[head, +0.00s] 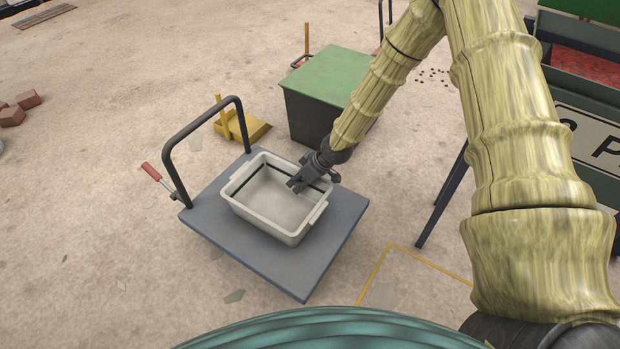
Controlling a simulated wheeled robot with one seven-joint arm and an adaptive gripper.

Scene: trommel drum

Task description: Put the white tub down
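The white tub (262,226) is an open rectangular tub with a handle tab at each end. It appears to rest upright on the grey-blue platform of the trolley (325,262); I cannot tell whether a small gap is beneath it. The tub looks empty inside. My gripper (296,185) is at the tub's back right, reaching over the rim. Its fingers are small and dark, and I cannot tell whether they close on the rim.
The trolley's black push handle (203,121) rises at the left. A dark bin with a green lid (333,75) and a yellow dustpan (252,128) stand behind. A sign board (595,140) on dark legs is at the right. Open floor lies left.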

